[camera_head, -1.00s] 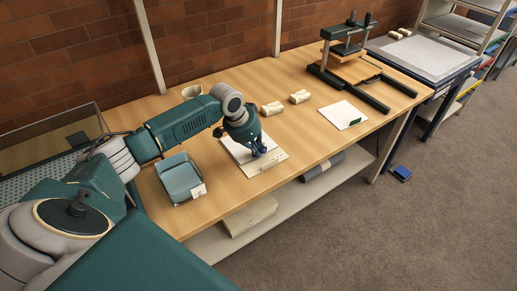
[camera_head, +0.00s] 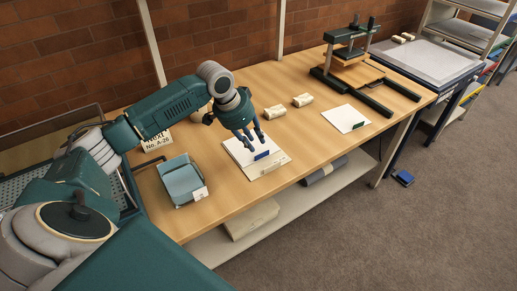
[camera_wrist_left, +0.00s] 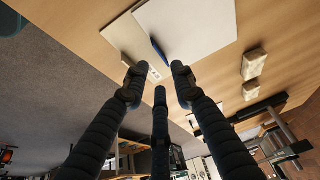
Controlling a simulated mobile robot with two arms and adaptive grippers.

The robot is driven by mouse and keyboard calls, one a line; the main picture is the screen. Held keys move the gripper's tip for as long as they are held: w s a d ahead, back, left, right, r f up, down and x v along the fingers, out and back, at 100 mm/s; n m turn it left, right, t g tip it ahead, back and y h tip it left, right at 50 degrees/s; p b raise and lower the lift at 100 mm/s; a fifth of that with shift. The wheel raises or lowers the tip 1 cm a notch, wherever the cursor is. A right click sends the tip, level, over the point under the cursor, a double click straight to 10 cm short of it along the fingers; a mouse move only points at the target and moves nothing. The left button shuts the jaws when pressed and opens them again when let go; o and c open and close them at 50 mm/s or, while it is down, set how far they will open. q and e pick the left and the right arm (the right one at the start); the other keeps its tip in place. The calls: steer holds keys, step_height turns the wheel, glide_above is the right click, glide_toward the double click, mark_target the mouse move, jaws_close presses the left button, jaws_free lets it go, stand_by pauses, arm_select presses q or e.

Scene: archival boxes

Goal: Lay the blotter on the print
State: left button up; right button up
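A white sheet with a blue tab (camera_head: 261,155) at its front edge lies flat over a cream board (camera_head: 268,168) on the wooden table. I cannot tell for certain which layer is blotter and which is print. In the left wrist view the white sheet (camera_wrist_left: 190,28), cream board (camera_wrist_left: 129,38) and label (camera_wrist_left: 154,73) show beyond my fingers. My left gripper (camera_head: 248,138) is above the sheet, fingers spread, with nothing between them. Another white sheet with a green tab (camera_head: 345,117) lies apart to the right. My right gripper is not in view.
A teal tray (camera_head: 181,180) with a label stands left of the board. Two cream blocks (camera_head: 273,112) (camera_head: 302,100) lie behind. A press (camera_head: 351,66) stands at the back right. A sign (camera_head: 156,141) stands behind the tray. Bare table separates the two sheets.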

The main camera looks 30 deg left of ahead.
arm_select(q)
steer(key=v, duration=0.4)
steer(key=shift+s+f, duration=0.1)
stand_by(0.5)
